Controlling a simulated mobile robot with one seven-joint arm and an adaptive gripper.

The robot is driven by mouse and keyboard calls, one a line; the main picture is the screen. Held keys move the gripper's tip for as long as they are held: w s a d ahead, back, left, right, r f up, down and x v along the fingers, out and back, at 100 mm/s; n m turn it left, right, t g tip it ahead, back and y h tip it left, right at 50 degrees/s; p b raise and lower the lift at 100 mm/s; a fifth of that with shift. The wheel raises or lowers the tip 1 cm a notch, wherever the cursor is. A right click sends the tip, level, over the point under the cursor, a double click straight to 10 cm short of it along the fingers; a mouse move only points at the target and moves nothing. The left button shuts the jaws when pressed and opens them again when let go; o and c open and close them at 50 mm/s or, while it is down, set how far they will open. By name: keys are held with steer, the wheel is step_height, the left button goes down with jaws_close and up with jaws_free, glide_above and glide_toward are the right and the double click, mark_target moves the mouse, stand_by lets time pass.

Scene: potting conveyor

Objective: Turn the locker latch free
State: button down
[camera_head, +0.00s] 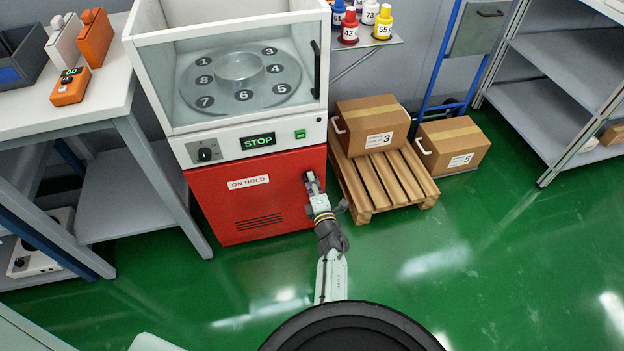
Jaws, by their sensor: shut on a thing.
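The locker is a red cabinet (240,205) labelled ON HOLD, under a clear-walled machine with a numbered turntable. Its latch (307,176) is a small dark piece near the right edge of the red front, mostly hidden by my gripper. My gripper (311,179) reaches up from the bottom of the picture and is shut on the latch. The red front looks flush with the cabinet. The latch's angle is too small and covered to tell.
A wooden pallet (405,192) with a box marked 3 (372,124) stands close to the right. A box marked 5 (452,145) sits by a blue hand truck (441,60). A workbench (20,112) stands at left. The green floor at lower right is free.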

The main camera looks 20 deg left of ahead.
steer(key=shift+w+r+m, duration=0.2)
steer(key=shift+r+m, duration=0.05)
steer(key=shift+m, duration=0.35)
steer(key=c, duration=1.6)
jaws_free()
steer(key=shift+c, duration=0.2)
steer(key=shift+f, duration=0.1)
steer(key=shift+s, duration=0.1)
steer(key=v, duration=1.2)
